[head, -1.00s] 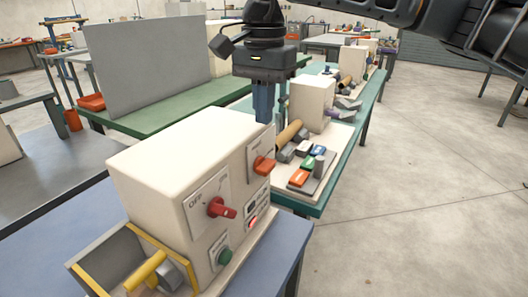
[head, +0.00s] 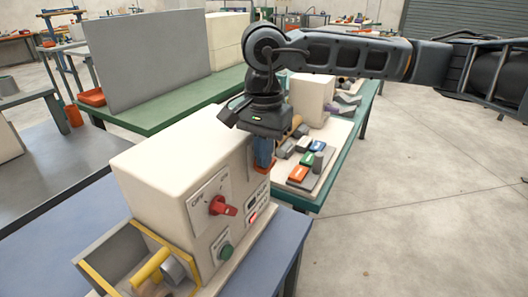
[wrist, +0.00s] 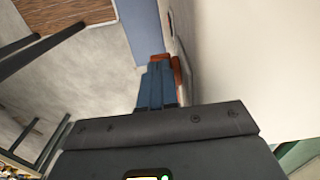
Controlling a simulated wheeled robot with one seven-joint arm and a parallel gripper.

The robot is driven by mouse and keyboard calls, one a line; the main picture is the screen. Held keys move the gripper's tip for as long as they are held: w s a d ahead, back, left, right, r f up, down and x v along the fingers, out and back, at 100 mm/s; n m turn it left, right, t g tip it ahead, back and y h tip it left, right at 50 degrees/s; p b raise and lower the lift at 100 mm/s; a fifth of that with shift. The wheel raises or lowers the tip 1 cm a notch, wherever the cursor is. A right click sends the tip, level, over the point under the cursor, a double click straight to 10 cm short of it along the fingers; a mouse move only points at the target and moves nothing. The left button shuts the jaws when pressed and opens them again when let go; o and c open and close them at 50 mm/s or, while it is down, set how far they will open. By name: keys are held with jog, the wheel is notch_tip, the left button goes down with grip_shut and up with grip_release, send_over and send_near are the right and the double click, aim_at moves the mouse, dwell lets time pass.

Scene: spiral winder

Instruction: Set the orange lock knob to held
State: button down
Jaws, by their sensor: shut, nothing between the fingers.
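The orange lock knob (head: 261,170) is on the front panel of the cream machine box (head: 165,158), at the right end of that face. In the head view my gripper (head: 263,163) points down right at the knob, and its blue fingers hide most of it and its label. The wrist view shows the closed fingers (wrist: 157,72) beside the orange knob (wrist: 177,71), with part of the knob past the fingertips. They look very close, but I cannot tell whether they touch. The knob's setting cannot be read.
A red knob (head: 222,206) marked OFF, a green button (head: 226,252) and a small red-lit control (head: 252,218) share the panel. A yellow-edged bin (head: 108,262) stands at the left. A teal bench (head: 323,190) with coloured blocks lies behind. Open floor is at the right.

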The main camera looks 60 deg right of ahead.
jog(key=shift+a+f+b, duration=0.4)
jog(key=shift+b, duration=2.05)
jog(key=b, duration=0.3)
jog(key=shift+a+f+b, duration=0.3)
jog(key=shift+b, duration=0.1)
jog(key=shift+a+b, duration=0.2)
jog(key=shift+b, duration=0.75)
jog(key=shift+r, duration=0.1)
